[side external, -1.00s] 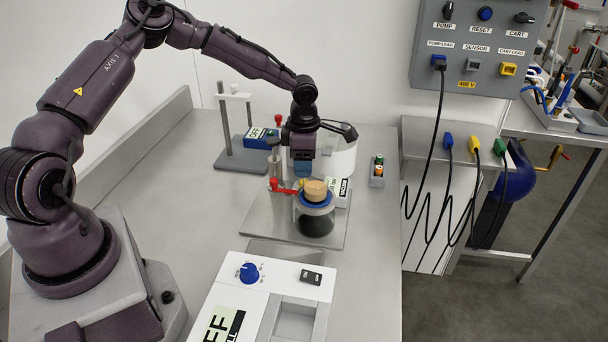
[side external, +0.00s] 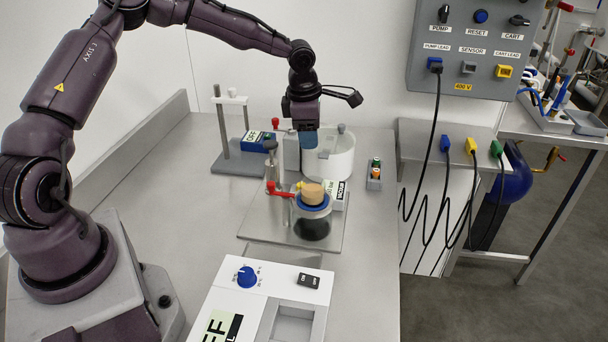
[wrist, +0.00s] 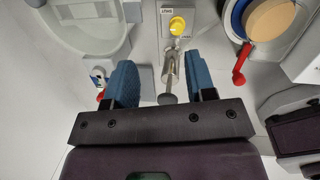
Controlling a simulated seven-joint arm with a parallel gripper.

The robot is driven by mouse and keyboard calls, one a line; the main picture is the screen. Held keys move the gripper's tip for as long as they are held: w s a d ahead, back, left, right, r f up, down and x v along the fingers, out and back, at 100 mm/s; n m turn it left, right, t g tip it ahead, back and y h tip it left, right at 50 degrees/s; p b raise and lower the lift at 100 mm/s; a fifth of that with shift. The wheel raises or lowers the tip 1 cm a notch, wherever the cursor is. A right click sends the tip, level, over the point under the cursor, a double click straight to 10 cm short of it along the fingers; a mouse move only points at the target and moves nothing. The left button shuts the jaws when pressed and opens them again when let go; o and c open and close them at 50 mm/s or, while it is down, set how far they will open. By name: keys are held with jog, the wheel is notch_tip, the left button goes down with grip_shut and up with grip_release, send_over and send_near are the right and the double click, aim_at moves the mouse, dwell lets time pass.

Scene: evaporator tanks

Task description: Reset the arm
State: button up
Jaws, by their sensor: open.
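My gripper (side external: 308,140) hangs pointing down from the dark purple arm, above the bench near the white round tank. In the wrist view its two blue fingers (wrist: 164,88) stand apart with nothing held between them. Below, a metal post with a dark knob (wrist: 168,98) shows in the gap between the fingers, lower than them. The jar with a cork lid (side external: 312,194) and blue collar stands on a metal plate, nearer the side camera than my gripper and apart from it.
The white tank (side external: 330,157) is just behind and below my gripper. A grey stand (side external: 232,130) is at the back left, a control box (side external: 270,295) in front. A wall panel (side external: 475,45) with hanging leads is at the right.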

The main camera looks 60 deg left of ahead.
jog(key=w+d+r+m+t+h, duration=0.25)
jog(key=d+r+m+t, duration=0.45)
jog(key=m, duration=0.5)
jog(key=s+d+r+m+h, duration=0.1)
jog(key=s+d+r+m, duration=0.2)
jog(key=s+d+m, duration=0.3)
jog(key=s+r+m+g+y, duration=0.1)
jog(key=s+r+m, duration=0.2)
jog(key=s, duration=0.5)
jog(key=s+a+r+m+g+y, duration=0.1)
jog(key=s+r+m, duration=0.2)
jog(key=s, duration=0.5)
jog(key=s+a+r+m+g+y, duration=0.1)
jog(key=s+r+m, duration=0.2)
jog(key=s, duration=0.5)
jog(key=shift+s+m, duration=0.35)
jog(key=shift+m, duration=0.45)
